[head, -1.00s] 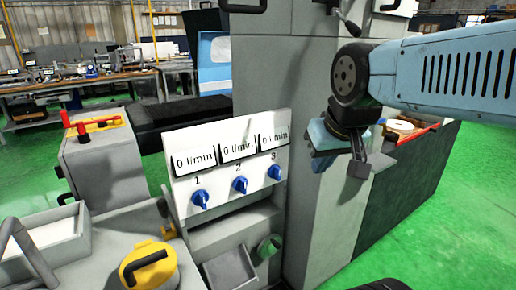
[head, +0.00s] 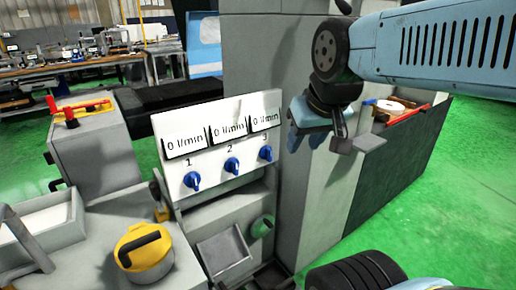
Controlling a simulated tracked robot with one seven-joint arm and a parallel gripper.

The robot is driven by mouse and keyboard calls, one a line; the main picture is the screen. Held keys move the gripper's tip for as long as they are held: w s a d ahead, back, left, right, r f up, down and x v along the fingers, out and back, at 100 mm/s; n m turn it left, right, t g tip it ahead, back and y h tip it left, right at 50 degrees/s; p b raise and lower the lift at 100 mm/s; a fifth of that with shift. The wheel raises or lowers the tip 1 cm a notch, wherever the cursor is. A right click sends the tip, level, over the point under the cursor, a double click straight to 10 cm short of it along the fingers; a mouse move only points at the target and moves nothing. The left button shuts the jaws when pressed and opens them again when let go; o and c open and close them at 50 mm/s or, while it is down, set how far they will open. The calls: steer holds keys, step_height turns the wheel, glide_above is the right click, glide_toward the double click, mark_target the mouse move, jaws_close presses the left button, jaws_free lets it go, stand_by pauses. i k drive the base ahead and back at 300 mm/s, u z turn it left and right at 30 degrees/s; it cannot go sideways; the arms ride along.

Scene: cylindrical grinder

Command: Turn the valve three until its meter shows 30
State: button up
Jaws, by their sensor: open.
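The white valve panel (head: 215,183) stands at the centre of the head view, with three blue valves in a row. Valve three (head: 265,154) is the rightmost, under the number 3. Its meter (head: 265,119) reads 0 l/min. Valve one (head: 192,181) and valve two (head: 232,165) sit to its left, and their meters (head: 184,143) (head: 227,130) also read 0 l/min. My gripper (head: 310,142) is to the right of valve three, apart from it, in front of the grey machine column. It is open and holds nothing visible.
The grey column (head: 262,60) rises behind and right of the panel. A yellow-lidded container (head: 143,243) and a light tray (head: 42,228) stand at the lower left. A grey cabinet with a red handle (head: 90,150) stands left. Green floor is open at the right.

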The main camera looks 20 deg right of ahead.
mark_target(266, 153)
steer(key=u, duration=0.65)
steer(key=k, duration=0.85)
steer(key=z, duration=0.65)
steer(key=i, duration=0.5)
